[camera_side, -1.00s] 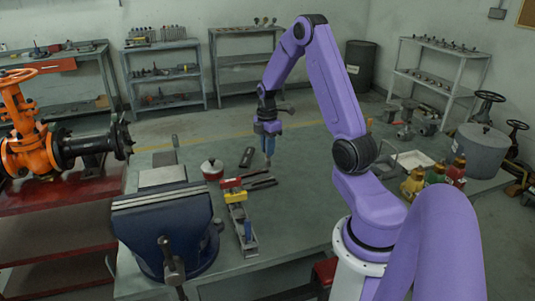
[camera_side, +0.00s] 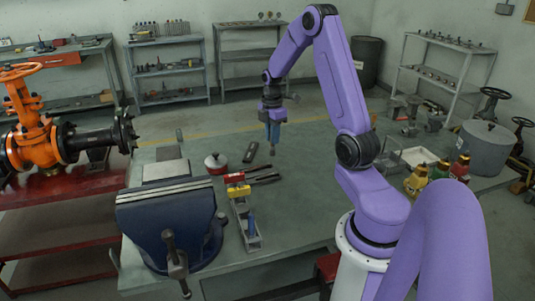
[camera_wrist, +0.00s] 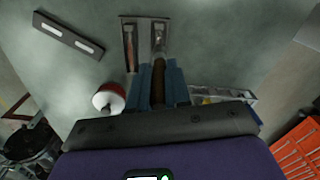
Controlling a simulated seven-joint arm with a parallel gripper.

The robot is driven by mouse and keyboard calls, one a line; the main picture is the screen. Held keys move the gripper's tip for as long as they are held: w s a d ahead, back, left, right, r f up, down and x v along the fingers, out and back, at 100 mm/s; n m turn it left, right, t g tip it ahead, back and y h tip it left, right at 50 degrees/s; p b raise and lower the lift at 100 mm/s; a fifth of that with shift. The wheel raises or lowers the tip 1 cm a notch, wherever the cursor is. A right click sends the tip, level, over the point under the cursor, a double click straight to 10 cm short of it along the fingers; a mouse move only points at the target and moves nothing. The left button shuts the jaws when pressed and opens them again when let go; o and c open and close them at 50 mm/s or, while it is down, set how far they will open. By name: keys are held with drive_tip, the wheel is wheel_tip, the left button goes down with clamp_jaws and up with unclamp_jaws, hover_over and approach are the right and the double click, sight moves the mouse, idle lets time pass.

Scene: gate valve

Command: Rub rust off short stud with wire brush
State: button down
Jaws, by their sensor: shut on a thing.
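My gripper (camera_side: 273,138) points down above the middle of the grey-green bench in the side view. In the wrist view its blue fingers (camera_wrist: 158,88) are shut on a rust-brown rod (camera_wrist: 158,80), which looks like the short stud. In the side view its lower tip (camera_side: 274,153) shows below the fingers. I cannot tell whether one is the wire brush.
A red-and-white pot (camera_side: 215,164) and a dark slotted plate (camera_side: 250,152) lie nearby. A narrow grey tray (camera_side: 243,222) with red and yellow blocks stands towards the front. A large blue vise (camera_side: 165,228) stands at the front left.

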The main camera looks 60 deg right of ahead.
sight(273, 155)
drive_tip(key=shift+s+d+f, duration=0.1)
drive_tip(key=shift+d, duration=0.1)
drive_tip(key=shift+f, duration=3)
drive_tip(key=shift+w+a+f, duration=0.3)
drive_tip(key=shift+a+f, duration=0.1)
drive_tip(key=shift+f, duration=0.15)
drive_tip(key=shift+w+a+f, duration=0.3)
drive_tip(key=shift+a+f, duration=0.05)
drive_tip(key=shift+f, duration=0.2)
drive_tip(key=shift+w+a, duration=0.75)
drive_tip(key=shift+s+d+r, duration=0.1)
drive_tip(key=shift+s+d, duration=1.25)
drive_tip(key=shift+d, duration=0.15)
drive_tip(key=shift+r, duration=4.1)
drive_tip(key=shift+r, duration=0.15)
